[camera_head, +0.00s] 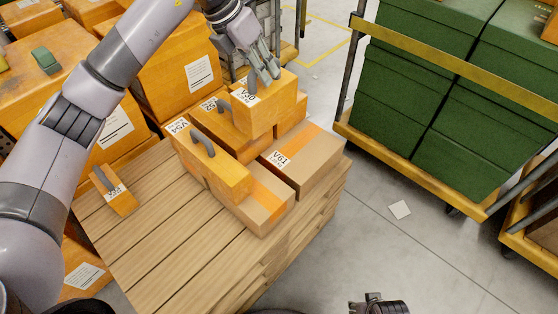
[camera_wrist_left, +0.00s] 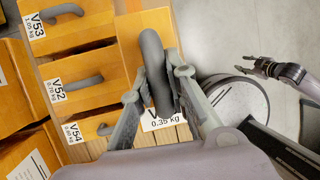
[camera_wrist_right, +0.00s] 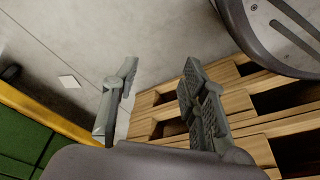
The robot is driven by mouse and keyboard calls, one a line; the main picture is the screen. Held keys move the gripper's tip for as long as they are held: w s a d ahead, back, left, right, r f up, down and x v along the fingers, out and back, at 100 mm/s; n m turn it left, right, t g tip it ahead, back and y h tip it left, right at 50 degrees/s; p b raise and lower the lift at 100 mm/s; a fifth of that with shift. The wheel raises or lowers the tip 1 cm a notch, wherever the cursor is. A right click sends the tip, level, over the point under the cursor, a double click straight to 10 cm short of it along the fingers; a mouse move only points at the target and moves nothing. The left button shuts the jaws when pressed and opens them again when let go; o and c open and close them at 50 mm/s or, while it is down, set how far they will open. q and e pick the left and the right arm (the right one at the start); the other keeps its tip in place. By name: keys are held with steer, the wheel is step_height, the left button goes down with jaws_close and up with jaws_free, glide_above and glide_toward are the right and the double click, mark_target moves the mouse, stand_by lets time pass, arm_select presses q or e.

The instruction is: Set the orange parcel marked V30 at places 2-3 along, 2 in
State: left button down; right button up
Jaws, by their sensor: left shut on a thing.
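The orange parcel V30 (camera_head: 258,113) has a grey handle and a white label on top. My left gripper (camera_head: 264,76) is shut on that handle, and the parcel is over the packed group on the pallet. The left wrist view shows the fingers (camera_wrist_left: 160,82) on either side of the handle (camera_wrist_left: 155,70), with the label partly covered. Whether the parcel touches those beneath it, I cannot tell. The wooden pallet (camera_head: 165,240) has bare slats at its front and left. My right gripper (camera_wrist_right: 158,70) is open and empty, off the pallet's side.
Orange parcels V54 (camera_head: 225,174) and V52 (camera_head: 222,127) and brown carton V61 (camera_head: 310,160) stand on the pallet. A small orange parcel (camera_head: 121,202) lies near its left edge. Large orange boxes (camera_head: 180,75) stand behind. A trolley with green boxes (camera_head: 465,130) is at right.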

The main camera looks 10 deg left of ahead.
mark_target(266, 121)
arm_select(q)
step_height(266, 121, down, 15)
steer(key=shift+w+d+f+b, duration=0.1)
steer(key=shift+w+d+b, duration=0.05)
steer(key=shift+b, duration=0.8)
step_height(266, 121, down, 5)
steer(key=shift+r, duration=0.2)
arm_select(e)
step_height(266, 121, up, 8)
steer(key=w, duration=0.1)
steer(key=shift+w, duration=0.2)
arm_select(q)
steer(key=shift+f+b, duration=0.1)
steer(key=shift+b, duration=0.25)
arm_select(e)
steer(key=shift+r, duration=0.15)
arm_select(q)
steer(key=shift+f, duration=0.35)
steer(key=c, duration=1.9)
jaws_free()
steer(key=shift+c, duration=0.2)
steer(key=o, duration=0.4)
arm_select(e)
steer(key=shift+s+r+t, duration=0.2)
steer(key=shift+r+t, duration=0.1)
steer(key=shift+r, duration=0.5)
steer(key=shift+f, duration=0.1)
